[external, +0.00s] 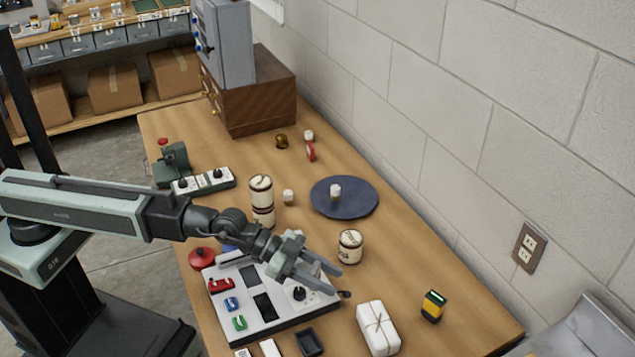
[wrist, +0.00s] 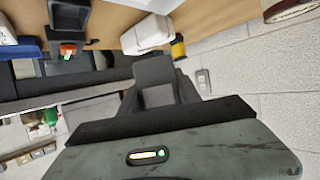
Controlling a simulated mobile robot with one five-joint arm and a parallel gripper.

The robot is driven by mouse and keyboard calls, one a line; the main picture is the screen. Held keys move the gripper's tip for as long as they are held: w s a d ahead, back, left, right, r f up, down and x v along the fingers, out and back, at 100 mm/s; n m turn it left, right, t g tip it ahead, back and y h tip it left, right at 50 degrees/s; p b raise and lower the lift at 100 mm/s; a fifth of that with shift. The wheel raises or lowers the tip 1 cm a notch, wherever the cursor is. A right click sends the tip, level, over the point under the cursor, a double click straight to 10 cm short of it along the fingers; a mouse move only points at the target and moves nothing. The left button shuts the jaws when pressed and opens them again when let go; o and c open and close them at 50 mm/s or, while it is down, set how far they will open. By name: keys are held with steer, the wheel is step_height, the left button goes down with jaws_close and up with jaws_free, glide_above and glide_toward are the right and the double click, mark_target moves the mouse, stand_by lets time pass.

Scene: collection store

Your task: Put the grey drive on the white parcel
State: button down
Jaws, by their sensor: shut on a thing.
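The white parcel (external: 378,328), tied with string, lies near the front edge of the table. It also shows in the wrist view (wrist: 147,34), beyond my fingers. My gripper (external: 332,278) is above the right end of the white switch panel, up and to the left of the parcel and apart from it. It is shut on a dark grey block (wrist: 154,70), which looks like the grey drive. In the external view the fingers mostly hide the block, and its outline is hard to tell from them.
The switch panel (external: 262,318) and a black tray (external: 309,342) are left of the parcel. A yellow-black device (external: 433,306) stands to its right. A striped canister (external: 350,246) stands behind my gripper, near a blue plate (external: 344,207). The wall borders the table on the right.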

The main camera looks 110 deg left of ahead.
steer(key=d, duration=0.3)
steer(key=b, duration=0.2)
glide_above(390, 326)
steer(key=shift+f, duration=0.9)
step_height(390, 326, down, 4)
steer(key=b, duration=0.3)
steer(key=shift+w+b, duration=0.1)
steer(key=shift+b, duration=0.25)
steer(key=shift+r, duration=0.25)
steer(key=shift+f, duration=0.2)
steer(key=c, duration=0.9)
jaws_free()
steer(key=shift+o, duration=0.2)
steer(key=shift+r, duration=0.1)
